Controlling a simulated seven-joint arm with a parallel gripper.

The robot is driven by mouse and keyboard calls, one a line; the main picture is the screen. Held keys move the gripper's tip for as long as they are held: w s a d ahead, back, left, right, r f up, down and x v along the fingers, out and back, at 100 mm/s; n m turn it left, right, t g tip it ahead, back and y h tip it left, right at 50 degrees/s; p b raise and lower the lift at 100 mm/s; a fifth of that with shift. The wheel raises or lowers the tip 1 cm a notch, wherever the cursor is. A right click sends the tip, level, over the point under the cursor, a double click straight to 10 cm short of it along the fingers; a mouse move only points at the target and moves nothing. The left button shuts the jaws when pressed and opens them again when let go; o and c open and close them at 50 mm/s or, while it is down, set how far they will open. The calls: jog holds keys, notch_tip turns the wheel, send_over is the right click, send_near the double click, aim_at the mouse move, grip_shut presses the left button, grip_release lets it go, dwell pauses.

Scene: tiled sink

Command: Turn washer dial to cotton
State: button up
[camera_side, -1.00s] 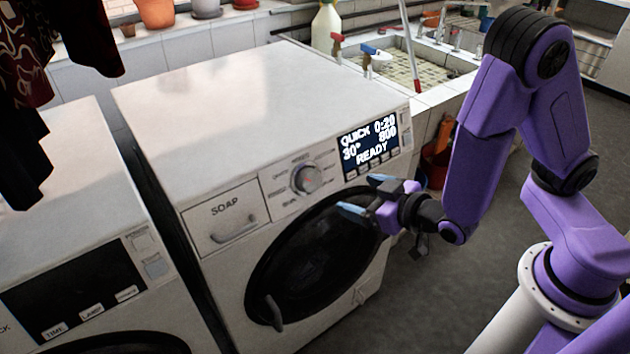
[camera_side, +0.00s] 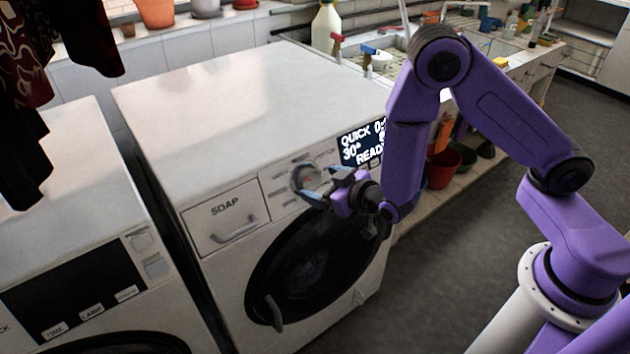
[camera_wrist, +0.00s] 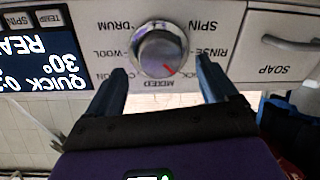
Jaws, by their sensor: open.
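The washer dial (camera_side: 304,179) is a round silver knob on the front panel, right of the soap drawer. In the wrist view the dial (camera_wrist: 157,52) sits between my finger tips, with its red mark toward the lower right. Labels there are upside down: drum, spin, rinse, wool and mixed can be read. A label by the left finger is partly hidden, so I cannot make out cotton in full. My gripper (camera_side: 326,187) is open just in front of the dial; its fingers (camera_wrist: 160,68) lie either side of the knob. I cannot tell whether they touch it.
The display (camera_side: 352,148) reads quick, 30° and ready, partly covered by my arm. The soap drawer (camera_side: 226,212) is shut. The round door (camera_side: 300,262) is below the dial. Another machine (camera_side: 80,285) stands at the left. Dark clothes (camera_side: 22,110) hang at the upper left.

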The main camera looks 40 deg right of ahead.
aim_at(313, 181)
jog(key=shift+x, duration=1.8)
jog(key=c, duration=1.1)
jog(key=shift+o, duration=0.2)
